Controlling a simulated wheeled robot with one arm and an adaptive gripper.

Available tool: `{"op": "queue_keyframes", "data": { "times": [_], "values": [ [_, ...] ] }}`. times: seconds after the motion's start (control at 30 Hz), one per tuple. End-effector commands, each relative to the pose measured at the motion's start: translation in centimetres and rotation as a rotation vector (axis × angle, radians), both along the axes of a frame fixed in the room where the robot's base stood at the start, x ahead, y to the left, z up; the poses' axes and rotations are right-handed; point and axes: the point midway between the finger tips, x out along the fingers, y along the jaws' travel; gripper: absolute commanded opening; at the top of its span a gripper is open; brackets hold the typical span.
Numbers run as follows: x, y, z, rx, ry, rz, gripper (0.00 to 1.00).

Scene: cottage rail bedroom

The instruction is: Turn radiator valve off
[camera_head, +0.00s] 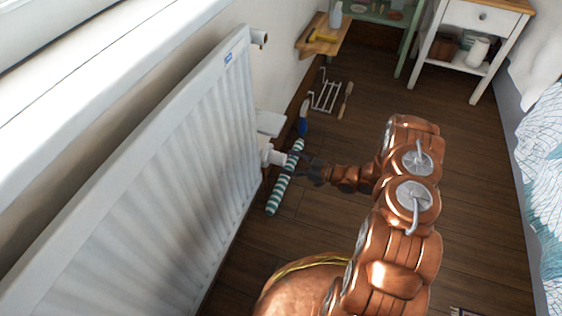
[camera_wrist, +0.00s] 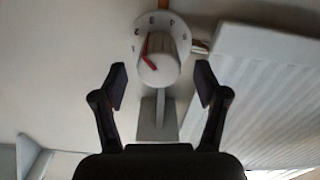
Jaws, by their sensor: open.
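The white radiator valve (camera_head: 271,157) sticks out from the lower far end of the radiator (camera_head: 165,170). My gripper (camera_head: 300,163) is close in front of it on the right, with my copper arm reaching from the right. In the wrist view, the valve knob (camera_wrist: 160,62) has a red mark on its left part and a numbered dial ring (camera_wrist: 146,22) behind it. My open fingers (camera_wrist: 160,88) are on either side below the knob, apart from it. In the head view the fingertips are small and dark.
A teal-and-white striped roll (camera_head: 281,190) lies on the floor below my gripper. A metal rack (camera_head: 325,96) and a wooden-handled tool (camera_head: 345,100) lie farther back. A small white table (camera_head: 480,45) stands at the back right. The floor right of my arm is mostly clear.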

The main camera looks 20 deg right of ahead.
Motion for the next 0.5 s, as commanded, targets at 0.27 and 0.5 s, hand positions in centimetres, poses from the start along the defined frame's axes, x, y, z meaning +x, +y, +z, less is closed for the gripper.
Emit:
{"op": "queue_keyframes", "data": {
  "times": [0.27,0.5],
  "values": [
    [1.6,2.3,-0.1,-0.002,0.0,0.001,0.73],
    [2.0,2.7,0.0,-0.002,-0.001,-0.001,0.73]
  ]
}}
